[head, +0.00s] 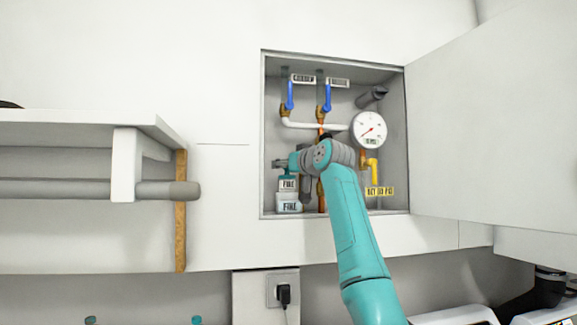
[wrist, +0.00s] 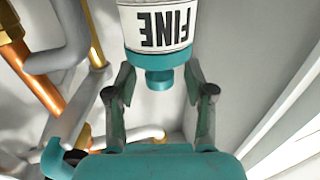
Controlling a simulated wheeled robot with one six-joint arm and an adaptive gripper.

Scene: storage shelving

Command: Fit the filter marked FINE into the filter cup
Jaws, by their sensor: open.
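The filter marked FINE (wrist: 157,28) has a white body, a teal end and a teal knob (wrist: 159,79). In the wrist view its label is upside down and the knob points at my gripper (wrist: 158,74). My gripper is open, with one finger on each side of the knob and visible gaps to both. In the head view the filter (head: 288,184) stands in the lower left of the wall recess, below my gripper (head: 281,164). A pale block (head: 289,207) under it also carries a FINE label. I cannot pick out the filter cup with certainty.
The recess holds blue-handled valves (head: 289,95), a round gauge (head: 369,130), a yellow pipe (head: 373,170) with a tag, and copper pipes, partly hidden by my arm. In the wrist view pipes (wrist: 70,55) crowd the left. An open door (head: 490,130) stands right, a shelf (head: 75,130) left.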

